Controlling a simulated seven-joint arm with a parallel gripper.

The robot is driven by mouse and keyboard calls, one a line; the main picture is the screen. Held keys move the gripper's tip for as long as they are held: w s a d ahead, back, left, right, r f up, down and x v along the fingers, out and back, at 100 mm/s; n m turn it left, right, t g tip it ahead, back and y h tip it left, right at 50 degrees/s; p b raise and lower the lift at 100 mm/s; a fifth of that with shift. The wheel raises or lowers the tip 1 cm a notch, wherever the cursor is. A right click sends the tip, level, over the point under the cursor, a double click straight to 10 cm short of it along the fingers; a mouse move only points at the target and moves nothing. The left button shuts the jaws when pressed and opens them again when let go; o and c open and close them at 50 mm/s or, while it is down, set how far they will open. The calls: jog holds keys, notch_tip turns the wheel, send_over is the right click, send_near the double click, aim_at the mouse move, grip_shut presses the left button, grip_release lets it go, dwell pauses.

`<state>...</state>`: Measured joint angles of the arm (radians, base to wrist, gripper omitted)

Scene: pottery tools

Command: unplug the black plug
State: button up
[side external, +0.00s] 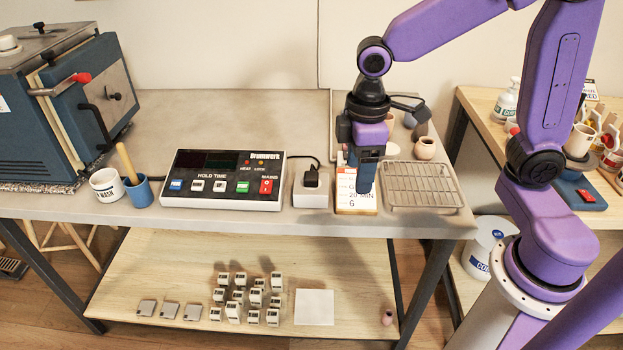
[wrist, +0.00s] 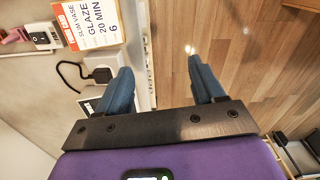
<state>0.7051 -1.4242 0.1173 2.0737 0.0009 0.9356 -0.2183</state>
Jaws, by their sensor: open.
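The black plug (side external: 312,178) sits in a white socket block (side external: 311,197) on the grey bench, just right of the control box, with a black cord behind it. In the wrist view the plug (wrist: 101,76) and its cord (wrist: 68,76) show left of my fingers, with the near finger close beside the socket. My gripper (side external: 366,187) points down in front of the sign card, to the right of the plug and apart from it in the side view. In the wrist view my gripper (wrist: 160,66) is open, with nothing between its blue fingers.
A control box (side external: 225,180) with buttons lies left of the socket. A printed card (side external: 355,205) stands right of it, then a wire rack (side external: 424,185) and small pots (side external: 425,148). A blue kiln (side external: 75,110) and cups stand at the left.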

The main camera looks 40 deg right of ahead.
jog(key=w+f+m, duration=0.1)
jog(key=w+f, duration=0.1)
jog(key=w, duration=0.7)
send_near(313, 173)
jog(key=shift+a+f+m, duration=0.1)
jog(key=shift+a+m, duration=0.3)
jog(key=shift+a, duration=0.1)
jog(key=shift+f, duration=0.1)
jog(key=shift+s+f, duration=0.1)
jog(key=shift+f, duration=4.3)
jog(key=shift+w+d+f, duration=0.1)
jog(key=shift+w+d, duration=0.15)
jog(key=shift+d, duration=0.2)
